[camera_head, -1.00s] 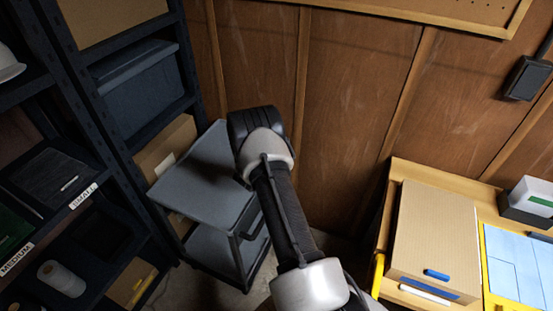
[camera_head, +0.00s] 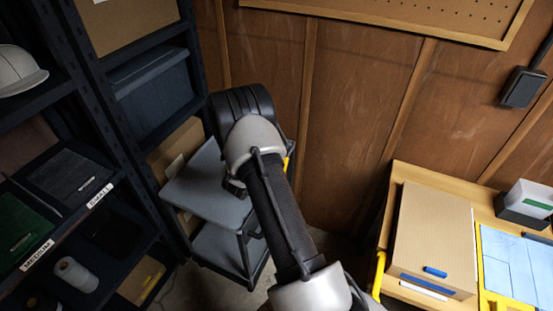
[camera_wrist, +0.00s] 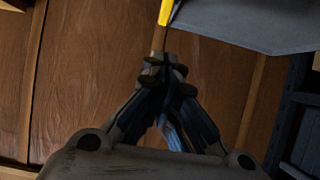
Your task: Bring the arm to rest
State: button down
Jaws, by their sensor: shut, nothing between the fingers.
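My gripper (camera_wrist: 166,72) shows in the wrist view with its two fingers drawn together at the tips and nothing between them. Behind it is the brown wood-panelled wall (camera_wrist: 85,75). In the head view my arm rises from the bottom middle, and its bulky elbow end stands in front of the grey cart. The gripper itself is hidden in the head view.
A grey two-shelf cart (camera_head: 205,190) stands behind my arm; a grey surface with a yellow piece (camera_wrist: 166,12) shows at the wrist view's top. Dark shelving (camera_head: 95,140) fills the left. A wooden bench (camera_head: 400,172) at right holds a cardboard box (camera_head: 432,232). Wall between is bare.

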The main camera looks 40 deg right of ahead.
jog(key=shift+s+a+r, duration=0.1)
jog(key=shift+a+r, duration=0.05)
jog(key=shift+a, duration=0.05)
dwell(0.5)
jog(key=w+a+r+n+t+y, duration=0.35)
jog(key=w+a+r, duration=0.35)
jog(key=a+r, duration=0.4)
jog(key=s+a+r+n+y, duration=0.2)
jog(key=s+a+r+y, duration=0.1)
jog(key=a+r, duration=0.4)
jog(key=s+a+r+n+y, duration=0.2)
jog(key=a+r+y, duration=0.1)
jog(key=a+r, duration=0.45)
jog(key=s+a+r+n+y, duration=0.35)
jog(key=s+a, duration=0.45)
jog(key=s, duration=0.4)
jog(key=s+n+g+h, duration=0.1)
jog(key=s+n+g, duration=0.1)
jog(key=s, duration=1.7)
jog(key=shift+a+r+g+h, duration=0.25)
jog(key=shift+a+g, duration=0.2)
jog(key=shift+g, duration=0.4)
